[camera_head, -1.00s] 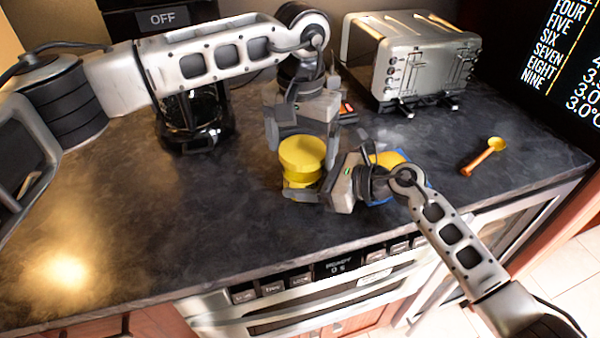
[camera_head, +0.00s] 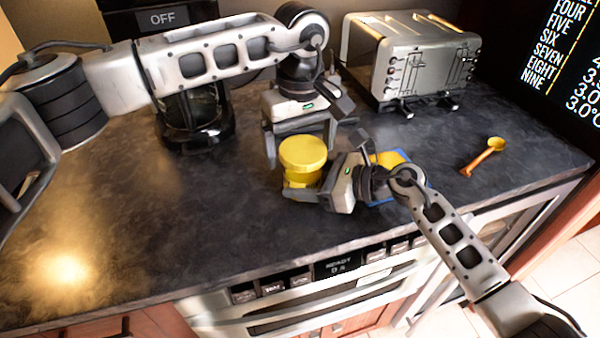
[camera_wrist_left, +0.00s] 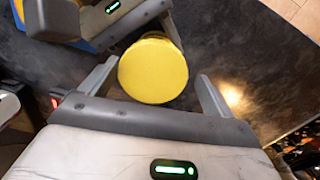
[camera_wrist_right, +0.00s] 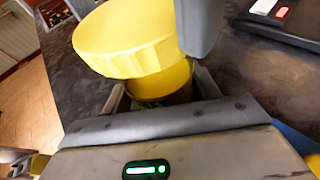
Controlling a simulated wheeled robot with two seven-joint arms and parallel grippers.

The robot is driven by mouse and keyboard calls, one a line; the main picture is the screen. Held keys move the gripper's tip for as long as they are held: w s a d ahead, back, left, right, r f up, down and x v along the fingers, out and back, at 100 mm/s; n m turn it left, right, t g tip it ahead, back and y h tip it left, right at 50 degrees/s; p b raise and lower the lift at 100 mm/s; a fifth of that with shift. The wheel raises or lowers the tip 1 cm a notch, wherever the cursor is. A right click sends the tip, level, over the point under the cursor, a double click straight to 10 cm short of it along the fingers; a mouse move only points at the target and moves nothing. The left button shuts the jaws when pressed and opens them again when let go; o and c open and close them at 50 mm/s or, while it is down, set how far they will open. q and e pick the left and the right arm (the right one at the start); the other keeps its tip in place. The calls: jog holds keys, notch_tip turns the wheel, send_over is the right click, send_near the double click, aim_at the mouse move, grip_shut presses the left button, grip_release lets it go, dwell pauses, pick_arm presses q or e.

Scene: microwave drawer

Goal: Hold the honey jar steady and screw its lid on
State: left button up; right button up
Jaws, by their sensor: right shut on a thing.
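The yellow lid (camera_head: 303,152) sits on top of the honey jar (camera_head: 300,181), which stands upright on the counter. How tightly the lid is seated cannot be told. My right gripper (camera_head: 306,187) is shut on the jar's body below the lid, and the jar shows between its fingers in the right wrist view (camera_wrist_right: 165,88). My left gripper (camera_head: 301,148) is open above and behind, one finger on each side of the lid. In the left wrist view the round lid top (camera_wrist_left: 153,70) lies between the spread fingers with gaps on both sides.
A toaster (camera_head: 410,60) stands at the back right and a coffee maker (camera_head: 195,120) at the back left. A yellow and orange spoon (camera_head: 484,155) lies at right. The counter's left front is clear.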

pick_arm(q)
jog(key=shift+a, duration=0.1)
jog(key=c, duration=0.9)
jog(key=m, duration=1)
jog(key=shift+m, duration=0.3)
jog(key=shift+c, duration=0.2)
jog(key=m, duration=0.3)
jog(key=shift+s, duration=0.1)
jog(key=shift+c, duration=0.2)
jog(key=o, duration=1)
